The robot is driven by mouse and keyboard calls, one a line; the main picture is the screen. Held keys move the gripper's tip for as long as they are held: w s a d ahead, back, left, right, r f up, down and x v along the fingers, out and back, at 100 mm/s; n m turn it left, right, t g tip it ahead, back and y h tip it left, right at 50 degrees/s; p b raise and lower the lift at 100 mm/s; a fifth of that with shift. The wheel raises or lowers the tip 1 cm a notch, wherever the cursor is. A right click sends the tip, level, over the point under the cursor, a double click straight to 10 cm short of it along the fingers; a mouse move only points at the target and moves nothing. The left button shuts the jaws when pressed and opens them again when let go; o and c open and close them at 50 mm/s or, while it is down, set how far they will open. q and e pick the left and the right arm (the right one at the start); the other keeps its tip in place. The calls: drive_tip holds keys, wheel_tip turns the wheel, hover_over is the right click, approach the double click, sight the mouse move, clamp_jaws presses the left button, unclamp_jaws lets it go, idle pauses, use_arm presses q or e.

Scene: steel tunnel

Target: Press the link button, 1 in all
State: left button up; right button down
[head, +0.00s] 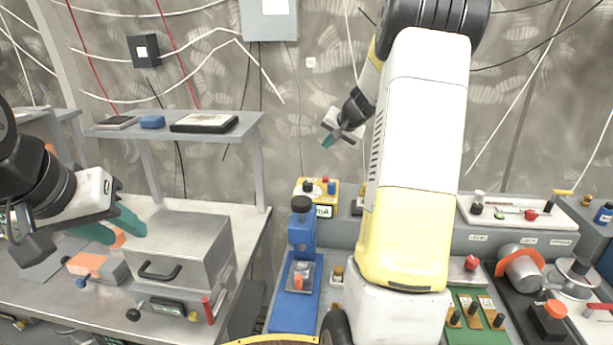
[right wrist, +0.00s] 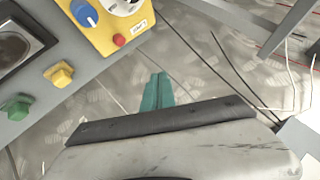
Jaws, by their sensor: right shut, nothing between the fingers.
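Several buttons show, and I cannot read a label that marks one of them as the link button. A yellow box (head: 316,191) at the back of the bench carries a blue knob and a small red button (head: 323,180). In the right wrist view the same kind of yellow box has a red button (right wrist: 119,41) beside a small label. My right gripper (head: 328,142) is raised in front of the wall, above the yellow box, with its teal fingers together and empty (right wrist: 158,90). My left gripper (head: 118,228) is beside the grey metal case, its teal fingers apart.
A grey case (head: 180,250) with a black handle stands on the left table. A blue press-like device (head: 301,235) stands in the middle. A black box with an orange-red button (head: 548,318) and a red-topped box (head: 471,264) are at right. A shelf (head: 165,132) is at left.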

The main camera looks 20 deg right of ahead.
sight(327, 179)
drive_tip(key=shift+f, duration=4.35)
drive_tip(key=shift+f, duration=0.1)
drive_tip(key=shift+f, duration=0.3)
drive_tip(key=shift+f, duration=0.5)
drive_tip(key=shift+r, duration=0.9)
drive_tip(key=shift+r, duration=0.1)
drive_tip(key=shift+r, duration=2.45)
